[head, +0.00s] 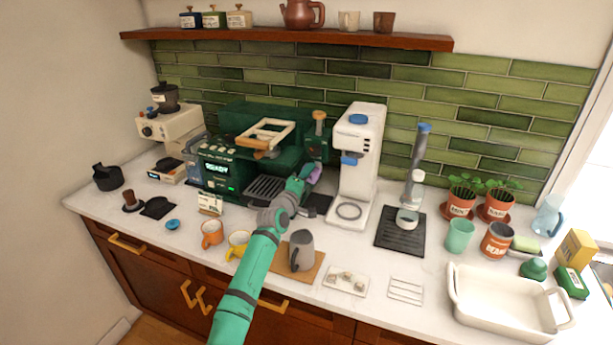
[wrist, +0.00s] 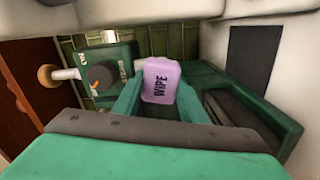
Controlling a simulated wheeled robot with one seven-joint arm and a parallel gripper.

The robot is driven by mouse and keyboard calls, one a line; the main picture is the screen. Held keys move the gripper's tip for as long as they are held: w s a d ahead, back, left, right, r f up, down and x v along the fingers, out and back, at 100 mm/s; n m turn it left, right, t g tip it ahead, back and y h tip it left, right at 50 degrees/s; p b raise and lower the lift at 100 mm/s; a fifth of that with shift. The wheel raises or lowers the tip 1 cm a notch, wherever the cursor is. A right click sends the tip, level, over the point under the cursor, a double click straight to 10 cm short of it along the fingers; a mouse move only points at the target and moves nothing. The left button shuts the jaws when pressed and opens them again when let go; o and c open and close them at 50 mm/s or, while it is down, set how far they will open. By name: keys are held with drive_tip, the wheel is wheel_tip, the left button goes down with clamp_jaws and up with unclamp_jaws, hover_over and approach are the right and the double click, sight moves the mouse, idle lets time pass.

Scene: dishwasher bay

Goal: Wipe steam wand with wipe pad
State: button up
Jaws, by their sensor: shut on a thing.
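My gripper (head: 303,182) is shut on a lilac pad marked WIPE, the wipe pad (head: 315,174), at the right front of the green espresso machine (head: 222,172). In the wrist view the wipe pad (wrist: 160,82) sits between the green fingertips. A green panel lettered STEAM (wrist: 112,72), with a wooden knob (wrist: 46,75) on a pale stem and a dark round part, lies left of the pad there. I cannot clearly make out the steam wand; the pad and gripper may hide it. I cannot tell whether the pad touches it.
A grey pitcher (head: 301,250) on a brown mat, an orange cup (head: 212,233) and a yellow cup (head: 238,245) stand near my forearm. A wooden-framed piece (head: 266,134) lies on the machine.

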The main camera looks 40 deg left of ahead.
drive_tip(key=shift+v, duration=2.95)
drive_tip(key=shift+v, duration=1.45)
